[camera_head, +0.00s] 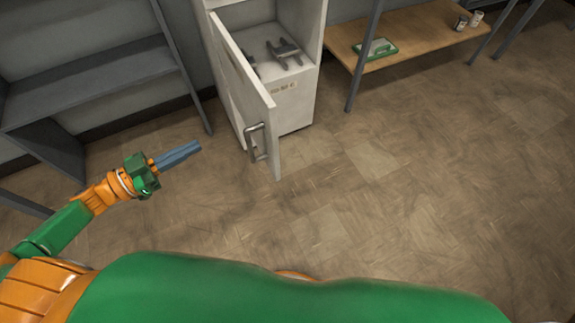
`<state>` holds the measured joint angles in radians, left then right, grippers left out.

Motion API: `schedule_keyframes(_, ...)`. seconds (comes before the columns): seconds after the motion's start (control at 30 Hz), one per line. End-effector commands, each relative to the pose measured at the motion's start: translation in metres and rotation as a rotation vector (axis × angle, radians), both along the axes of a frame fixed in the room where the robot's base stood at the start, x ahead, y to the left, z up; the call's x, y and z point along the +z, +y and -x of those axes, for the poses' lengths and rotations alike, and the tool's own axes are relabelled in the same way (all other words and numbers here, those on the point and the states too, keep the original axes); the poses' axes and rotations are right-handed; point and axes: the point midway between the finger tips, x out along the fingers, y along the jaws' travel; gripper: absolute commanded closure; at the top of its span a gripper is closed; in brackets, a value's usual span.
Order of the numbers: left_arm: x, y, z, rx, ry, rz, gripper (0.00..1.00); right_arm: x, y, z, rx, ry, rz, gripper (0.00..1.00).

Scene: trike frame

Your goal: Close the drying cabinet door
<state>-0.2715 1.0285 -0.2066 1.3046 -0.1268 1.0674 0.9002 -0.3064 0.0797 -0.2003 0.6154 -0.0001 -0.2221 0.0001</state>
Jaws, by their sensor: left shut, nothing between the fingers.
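The white drying cabinet (297,105) stands at the top centre of the head view. Its door (236,88) is hinged on the left side and stands open, swung out towards me. A grey bar handle (256,142) sits near the door's free edge. Grey metal parts (284,52) lie on the shelf inside the cabinet. My left gripper (198,147) is shut and empty. It is to the left of the door and apart from it, pointing right towards the handle side. My right gripper is not in view.
A grey shelf unit (95,78) stands left of the cabinet. At the right is a wooden-topped bench (430,35) on grey legs, with a green and white item (375,48) and small cans (468,21). The brown floor (400,180) in front is clear.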

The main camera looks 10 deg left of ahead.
Motion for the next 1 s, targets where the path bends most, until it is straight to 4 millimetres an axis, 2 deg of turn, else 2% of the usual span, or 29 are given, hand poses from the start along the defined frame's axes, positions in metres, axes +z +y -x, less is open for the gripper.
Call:
schedule_keyframes(0.03, 0.001, -0.007, 0.006, -0.072, -0.005, 0.013, 1.00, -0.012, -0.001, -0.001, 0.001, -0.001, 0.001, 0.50)
schedule_keyframes(0.17, 0.016, -0.021, 0.009, -0.136, -0.007, 0.034, 1.00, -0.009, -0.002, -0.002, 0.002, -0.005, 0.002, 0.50)
schedule_keyframes(0.33, 0.018, -0.047, -0.010, -0.132, -0.009, 0.036, 1.00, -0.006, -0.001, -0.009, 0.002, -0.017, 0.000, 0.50)
schedule_keyframes(0.7, 0.018, -0.110, -0.055, -0.127, -0.009, 0.035, 1.00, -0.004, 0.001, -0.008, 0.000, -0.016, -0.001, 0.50)
schedule_keyframes(0.83, 0.017, -0.122, -0.064, -0.127, -0.008, 0.033, 1.00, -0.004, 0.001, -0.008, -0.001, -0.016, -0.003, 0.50)
schedule_keyframes(1.0, 0.016, -0.128, -0.068, -0.126, -0.005, 0.032, 1.00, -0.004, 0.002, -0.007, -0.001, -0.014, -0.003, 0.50)
